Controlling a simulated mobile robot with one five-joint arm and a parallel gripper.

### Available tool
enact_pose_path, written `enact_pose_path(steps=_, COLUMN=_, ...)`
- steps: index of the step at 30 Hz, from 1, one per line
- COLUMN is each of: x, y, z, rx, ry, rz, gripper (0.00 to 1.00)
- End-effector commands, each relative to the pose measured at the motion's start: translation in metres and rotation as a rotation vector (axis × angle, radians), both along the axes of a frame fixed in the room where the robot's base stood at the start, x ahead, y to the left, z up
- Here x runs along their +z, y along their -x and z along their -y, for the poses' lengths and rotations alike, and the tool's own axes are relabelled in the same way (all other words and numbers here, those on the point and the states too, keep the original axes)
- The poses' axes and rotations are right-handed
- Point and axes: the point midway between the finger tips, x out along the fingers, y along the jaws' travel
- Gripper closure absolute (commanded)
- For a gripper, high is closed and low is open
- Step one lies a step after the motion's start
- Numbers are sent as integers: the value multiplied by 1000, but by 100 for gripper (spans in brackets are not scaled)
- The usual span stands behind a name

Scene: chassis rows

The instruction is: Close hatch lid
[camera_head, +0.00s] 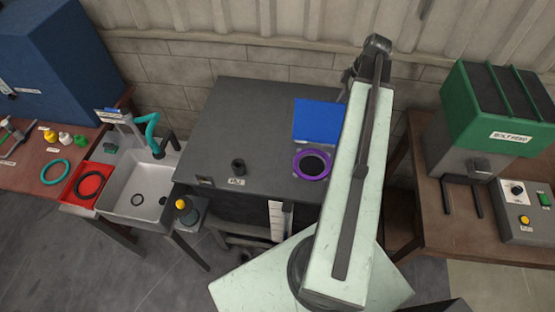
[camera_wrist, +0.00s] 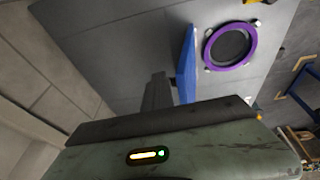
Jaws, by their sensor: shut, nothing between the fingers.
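The hatch lid is a blue panel (camera_head: 318,121) standing up at the back edge of the hatch on the dark grey cabinet top. In the wrist view the lid (camera_wrist: 187,64) is seen nearly edge-on. The hatch opening has a purple ring (camera_head: 299,170) around a dark hole, and the ring also shows in the wrist view (camera_wrist: 208,50). My gripper (camera_wrist: 158,82) is shut and empty. It is on the lid's far side from the ring, close to the lid; I cannot tell if they touch. In the head view my arm hides the gripper.
The cabinet top (camera_head: 240,115) carries a small black knob (camera_head: 238,166) and is otherwise mostly clear. A sink (camera_head: 140,190) stands to the left. A green-topped machine (camera_head: 490,110) and a control box (camera_head: 525,210) stand on the right table. A wall runs behind.

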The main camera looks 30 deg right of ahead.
Motion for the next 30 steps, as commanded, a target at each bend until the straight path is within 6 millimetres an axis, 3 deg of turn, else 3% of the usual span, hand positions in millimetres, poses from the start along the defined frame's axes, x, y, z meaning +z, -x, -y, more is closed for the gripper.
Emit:
enact_pose_path(steps=1, x=-9, y=13, z=-10, rx=20, ry=-16, rz=-58, gripper=100)
enact_pose_path(steps=2, x=-7, y=12, z=-10, rx=20, ry=-15, rz=-58, gripper=100)
enact_pose_path(steps=19, x=63, y=30, z=-9, rx=16, ry=-18, rz=-35, gripper=100)
enact_pose_path(steps=30, x=63, y=29, z=-6, rx=13, ry=-17, rz=-35, gripper=100)
